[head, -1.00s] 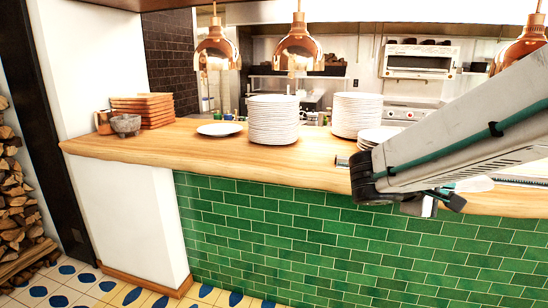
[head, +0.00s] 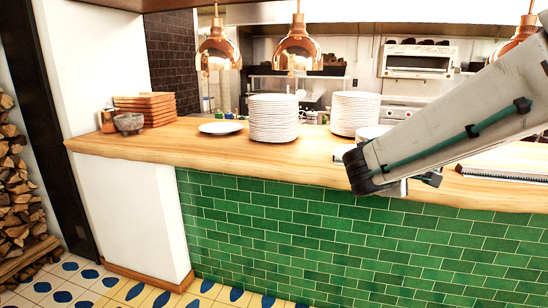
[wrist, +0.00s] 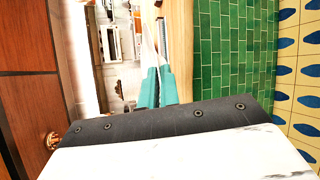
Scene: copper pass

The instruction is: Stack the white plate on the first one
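My gripper's teal fingers (wrist: 159,86) show in the wrist view, close together. A thin white shape (wrist: 150,45) runs out from between them; it looks like the white plate seen nearly edge-on. In the head view my arm hides the fingers and this plate. A single white plate (head: 220,128) lies flat on the wooden counter, left of a tall plate stack (head: 273,119). Another tall stack (head: 355,112) stands to its right. A lower white plate or short stack (head: 374,131) is partly hidden behind my arm. I cannot tell which is the first plate.
The wooden counter (head: 320,160) tops a green tiled front (head: 300,230). Wooden boards (head: 146,110) and a grey bowl (head: 128,123) stand at the left end. Copper lamps (head: 299,50) hang above. A dark ridged strip (head: 500,174) lies at right. The counter's front edge is mostly clear.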

